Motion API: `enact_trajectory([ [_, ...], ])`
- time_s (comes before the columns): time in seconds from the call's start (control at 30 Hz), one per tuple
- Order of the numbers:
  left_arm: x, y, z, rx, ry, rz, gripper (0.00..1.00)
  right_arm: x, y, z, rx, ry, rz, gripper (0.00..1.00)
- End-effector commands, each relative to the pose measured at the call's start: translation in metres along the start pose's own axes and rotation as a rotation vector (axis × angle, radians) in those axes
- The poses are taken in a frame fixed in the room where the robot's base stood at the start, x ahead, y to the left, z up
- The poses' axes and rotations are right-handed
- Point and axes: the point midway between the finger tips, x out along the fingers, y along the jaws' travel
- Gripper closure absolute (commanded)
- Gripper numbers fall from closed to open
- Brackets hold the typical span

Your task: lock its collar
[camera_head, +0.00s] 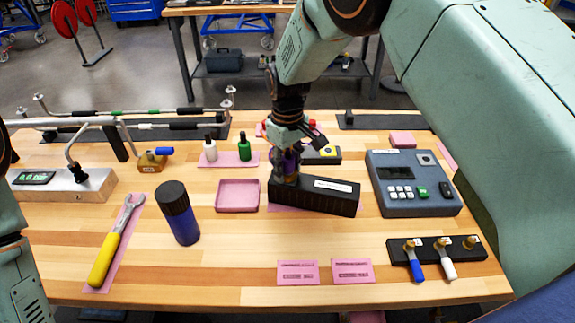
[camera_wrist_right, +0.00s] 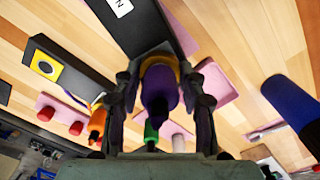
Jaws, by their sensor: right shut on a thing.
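My right gripper (camera_head: 287,168) reaches down to the left end of a long black block (camera_head: 325,197) with a white label. In the right wrist view its two fingers (camera_wrist_right: 160,88) are shut around a purple part (camera_wrist_right: 160,92) with a yellow-gold ring (camera_wrist_right: 158,64) near its end. The ring lies close to the black block (camera_wrist_right: 135,22); whether they touch is hidden. I cannot tell how the collar is turned. Only part of my left arm shows at the left edge, and its gripper is out of view.
A grey keypad box (camera_head: 412,205) stands right of the block, a pink tray (camera_head: 238,195) left. A dark blue cylinder (camera_head: 180,222) and a yellow-handled wrench (camera_head: 112,245) are farther left. A black valve rack (camera_head: 436,258) sits front right.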

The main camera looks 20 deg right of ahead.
Motion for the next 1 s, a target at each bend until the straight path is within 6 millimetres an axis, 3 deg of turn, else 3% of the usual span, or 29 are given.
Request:
enact_trajectory([
  [0.77,-0.0001,0.0000,0.0001,0.000,0.000,0.000,0.36,-0.0016,0.0004,-0.0009,-0.001,0.002,0.002,0.91],
  [0.8,-0.0001,0.0000,0.0001,0.000,0.000,0.000,0.36,-0.0016,0.0004,-0.0009,-0.001,0.002,0.002,0.56],
  [1.0,-0.0001,0.0000,0.0000,0.000,0.000,0.000,0.36,-0.0010,0.0002,-0.0005,-0.001,0.001,0.001,0.39],
])
